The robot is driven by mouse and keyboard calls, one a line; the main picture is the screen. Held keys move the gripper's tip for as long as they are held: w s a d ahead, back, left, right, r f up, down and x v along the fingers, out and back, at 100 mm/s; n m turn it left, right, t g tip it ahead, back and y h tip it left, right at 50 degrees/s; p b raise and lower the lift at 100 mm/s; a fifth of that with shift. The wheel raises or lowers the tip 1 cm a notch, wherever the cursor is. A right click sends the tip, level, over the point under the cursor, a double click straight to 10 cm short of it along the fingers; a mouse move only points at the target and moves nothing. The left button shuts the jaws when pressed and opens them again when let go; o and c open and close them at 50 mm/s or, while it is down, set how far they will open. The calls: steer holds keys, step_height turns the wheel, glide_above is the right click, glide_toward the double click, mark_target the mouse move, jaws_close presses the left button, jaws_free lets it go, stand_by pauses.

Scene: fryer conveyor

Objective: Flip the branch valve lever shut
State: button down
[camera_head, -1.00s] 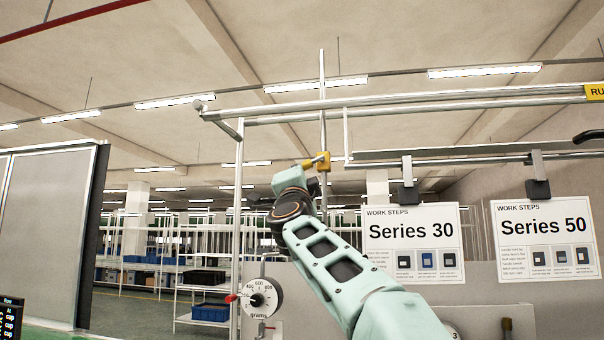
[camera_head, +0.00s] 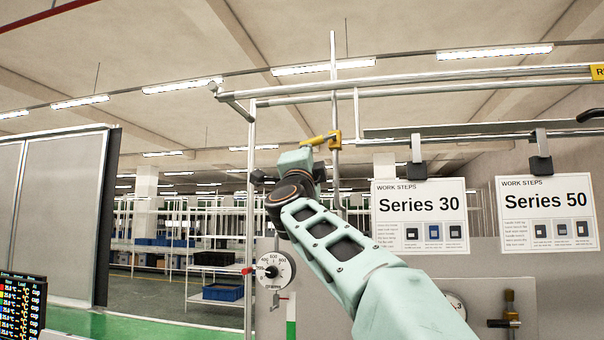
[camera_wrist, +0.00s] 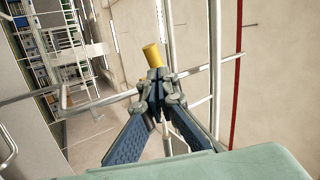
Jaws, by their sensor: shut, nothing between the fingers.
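The branch valve has a yellow body (camera_head: 334,140) on a thin upright pipe (camera_head: 334,90). Its yellow lever (camera_head: 315,141) sticks out to the left, nearly level and dipping slightly at its free end. In the head view, my mint wrist stands just below and left of the lever, and my fingers are mostly hidden behind it. In the wrist view, my gripper (camera_wrist: 158,76) is shut and empty, its fingertips together. A yellow end, likely the lever (camera_wrist: 152,54), shows just beyond the tips. I cannot tell whether they touch.
Horizontal rails (camera_head: 440,97) run above and behind the valve. Two hanging signs, Series 30 (camera_head: 420,205) and Series 50 (camera_head: 547,202), are to the right. A dial gauge (camera_head: 273,270) is below left. A lower brass valve (camera_head: 510,308) is at right.

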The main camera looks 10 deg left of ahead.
steer(key=b+v, duration=0.3)
steer(key=v, duration=0.5)
steer(key=shift+d+f+b, duration=0.2)
steer(key=shift+d+b, duration=0.2)
steer(key=shift+s, duration=0.1)
